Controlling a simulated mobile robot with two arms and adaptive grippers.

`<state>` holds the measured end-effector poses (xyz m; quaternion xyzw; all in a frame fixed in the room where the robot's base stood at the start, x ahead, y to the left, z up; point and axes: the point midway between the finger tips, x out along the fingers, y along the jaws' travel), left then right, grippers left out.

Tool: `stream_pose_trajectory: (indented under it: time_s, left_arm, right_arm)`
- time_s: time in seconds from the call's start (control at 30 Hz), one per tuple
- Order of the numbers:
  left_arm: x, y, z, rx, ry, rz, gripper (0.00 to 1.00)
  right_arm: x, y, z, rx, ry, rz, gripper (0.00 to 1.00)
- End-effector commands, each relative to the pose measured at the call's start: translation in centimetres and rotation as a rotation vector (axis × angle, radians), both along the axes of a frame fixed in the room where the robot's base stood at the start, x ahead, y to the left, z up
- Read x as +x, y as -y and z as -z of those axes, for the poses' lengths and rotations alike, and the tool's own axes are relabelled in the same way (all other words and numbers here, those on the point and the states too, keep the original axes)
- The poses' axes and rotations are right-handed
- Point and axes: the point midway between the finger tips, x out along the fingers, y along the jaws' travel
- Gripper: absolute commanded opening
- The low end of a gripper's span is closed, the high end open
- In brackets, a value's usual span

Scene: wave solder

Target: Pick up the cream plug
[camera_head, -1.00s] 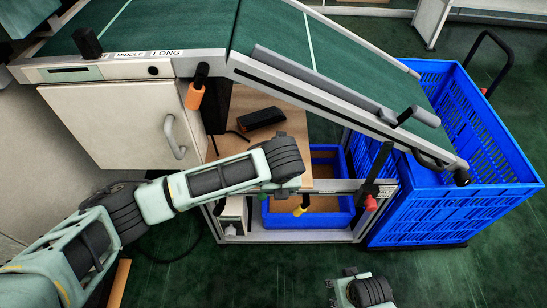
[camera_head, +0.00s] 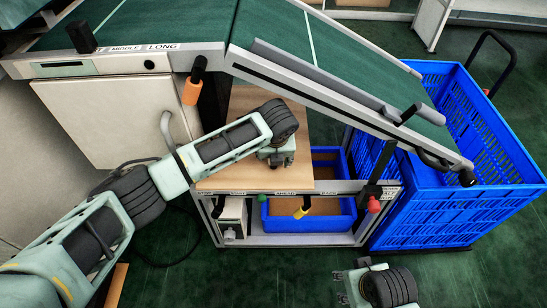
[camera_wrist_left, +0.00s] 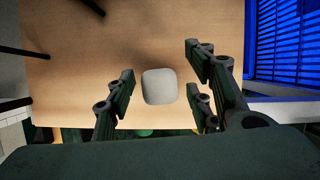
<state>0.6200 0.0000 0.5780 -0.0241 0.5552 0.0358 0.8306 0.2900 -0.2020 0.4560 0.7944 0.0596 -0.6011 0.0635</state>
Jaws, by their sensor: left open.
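The cream plug (camera_wrist_left: 160,87) shows in the left wrist view as a pale, rounded, nearly square block. It lies on the wooden board, near its edge. My left gripper (camera_wrist_left: 160,95) is open, with its fingers on either side of the plug and a gap on each side. In the head view my left gripper (camera_head: 278,160) points down over the board, and I cannot make out the plug there. My right gripper (camera_head: 341,287) is at the bottom of the head view, over the green floor, its fingers apart and empty.
The wooden board (camera_head: 230,180) lies under the sloping green conveyor (camera_head: 330,65). Below it is a blue bin (camera_head: 285,222). An orange-handled tool (camera_head: 193,92) hangs near the cabinet door (camera_head: 110,115). A large blue crate (camera_head: 450,215) stands at right.

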Motion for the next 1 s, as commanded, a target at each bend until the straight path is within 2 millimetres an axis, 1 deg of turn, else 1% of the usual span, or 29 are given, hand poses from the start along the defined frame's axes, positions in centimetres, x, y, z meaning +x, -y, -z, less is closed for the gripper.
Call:
stream_pose_trajectory:
  time_s: [0.17,0.7,1.0]
  left_arm:
    - [0.00,0.02,-0.05,0.000,0.001,0.000,0.48]
    - [-0.02,-0.01,-0.05,0.000,0.001,0.000,0.00]
    - [-0.01,-0.02,-0.06,0.000,0.001,-0.001,0.00]
  right_arm:
    - [-0.01,0.02,-0.02,0.000,0.000,0.000,0.40]
    - [0.00,0.04,0.02,-0.001,-0.001,0.001,0.40]
    - [0.01,0.03,0.03,0.000,0.000,0.000,0.40]
